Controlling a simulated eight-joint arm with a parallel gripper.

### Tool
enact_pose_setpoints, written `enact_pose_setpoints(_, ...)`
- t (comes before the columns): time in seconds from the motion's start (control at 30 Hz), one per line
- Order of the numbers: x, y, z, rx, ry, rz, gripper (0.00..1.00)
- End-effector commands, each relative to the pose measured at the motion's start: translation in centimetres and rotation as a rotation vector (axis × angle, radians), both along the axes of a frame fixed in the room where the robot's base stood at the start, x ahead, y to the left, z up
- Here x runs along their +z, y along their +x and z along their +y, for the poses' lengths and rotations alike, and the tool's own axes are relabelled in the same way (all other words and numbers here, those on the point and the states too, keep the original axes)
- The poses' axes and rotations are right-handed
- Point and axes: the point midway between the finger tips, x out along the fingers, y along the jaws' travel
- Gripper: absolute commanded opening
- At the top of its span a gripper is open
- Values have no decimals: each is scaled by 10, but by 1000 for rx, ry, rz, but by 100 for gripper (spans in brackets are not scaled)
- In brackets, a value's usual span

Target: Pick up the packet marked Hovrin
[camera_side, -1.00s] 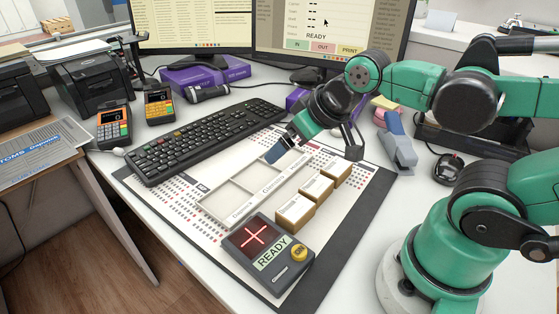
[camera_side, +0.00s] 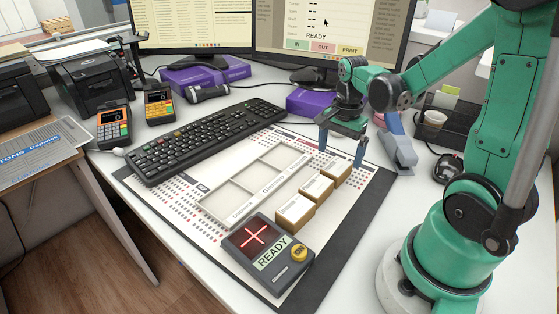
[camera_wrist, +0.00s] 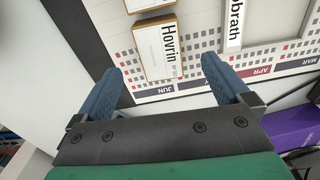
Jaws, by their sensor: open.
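The packet marked Hovrin (camera_wrist: 158,50) is a small box with a white top and brown sides. In the wrist view it lies just beyond and between my fingertips, its label readable. It appears to be the farthest of three packets in the side view (camera_side: 336,173), where its marking is too small to read. My gripper (camera_side: 341,154) is open and points down above that packet, one finger on either side. In the wrist view my gripper (camera_wrist: 166,68) has blue fingers wide apart, with nothing held between them.
Two more packets (camera_side: 295,212) (camera_side: 316,188) stand in line nearer the camera. A labelled tray with compartments (camera_side: 270,189) lies beside them on the printed mat. A READY device (camera_side: 267,250) sits in front. A blue-grey stapler-like object (camera_side: 398,150) stands right of my gripper.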

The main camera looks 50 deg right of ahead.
Motion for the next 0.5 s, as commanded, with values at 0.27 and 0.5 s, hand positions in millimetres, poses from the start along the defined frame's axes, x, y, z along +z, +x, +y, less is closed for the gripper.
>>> enact_pose_setpoints(0.27,-31,1,0,5,-1,-2,96)
enact_pose_setpoints(0.5,-47,0,1,6,-2,-3,96)
